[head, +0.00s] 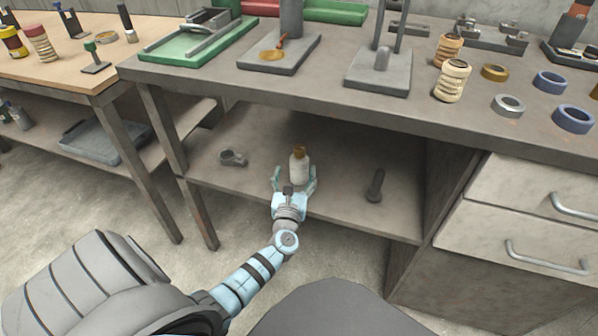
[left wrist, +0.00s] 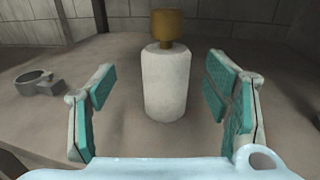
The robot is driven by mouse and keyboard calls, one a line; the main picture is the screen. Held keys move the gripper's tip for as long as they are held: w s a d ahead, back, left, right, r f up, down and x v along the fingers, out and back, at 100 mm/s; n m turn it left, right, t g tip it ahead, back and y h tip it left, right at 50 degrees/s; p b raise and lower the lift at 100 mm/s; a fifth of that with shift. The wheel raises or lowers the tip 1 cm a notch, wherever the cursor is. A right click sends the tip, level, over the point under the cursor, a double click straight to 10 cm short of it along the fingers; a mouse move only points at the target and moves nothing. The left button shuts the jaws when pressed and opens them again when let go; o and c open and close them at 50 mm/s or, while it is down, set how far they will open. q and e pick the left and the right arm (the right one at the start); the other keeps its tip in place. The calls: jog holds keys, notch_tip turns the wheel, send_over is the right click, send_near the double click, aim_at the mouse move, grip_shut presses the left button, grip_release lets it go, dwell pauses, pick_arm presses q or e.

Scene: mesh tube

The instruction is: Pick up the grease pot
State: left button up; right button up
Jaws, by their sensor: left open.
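The grease pot (head: 300,168) is a small white cylinder with a brownish-gold cap. It stands upright on the lower shelf of the workbench. In the left wrist view the pot (left wrist: 167,85) stands ahead, a little right of the middle. My left gripper (head: 295,180) is open at the shelf's front edge, its fingers on either side of the pot's lower part. In the left wrist view the fingers (left wrist: 162,105) show gaps to the pot on both sides. My right gripper is in neither view.
A grey clamp-like ring (head: 233,157) lies left of the pot, and a dark grey bolt-like piece (head: 375,186) stands to the right. The bench top (head: 290,95) overhangs the shelf (head: 340,200). A bench leg (head: 165,130) stands left and drawers (head: 520,195) right.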

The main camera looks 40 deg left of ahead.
aim_at(298, 166)
pick_arm(q)
jog(key=b+x, duration=0.1)
jog(key=x, duration=0.1)
jog(key=b+x, duration=0.1)
jog(key=x, duration=0.2)
jog(key=shift+w+d+r, duration=0.15)
jog(key=shift+w+d, duration=0.05)
jog(key=shift+w, duration=0.15)
jog(key=shift+w+a, duration=0.1)
jog(key=shift+w, duration=0.05)
jog(key=shift+r, duration=0.1)
jog(key=c, duration=1.5)
jog(key=shift+c, duration=0.2)
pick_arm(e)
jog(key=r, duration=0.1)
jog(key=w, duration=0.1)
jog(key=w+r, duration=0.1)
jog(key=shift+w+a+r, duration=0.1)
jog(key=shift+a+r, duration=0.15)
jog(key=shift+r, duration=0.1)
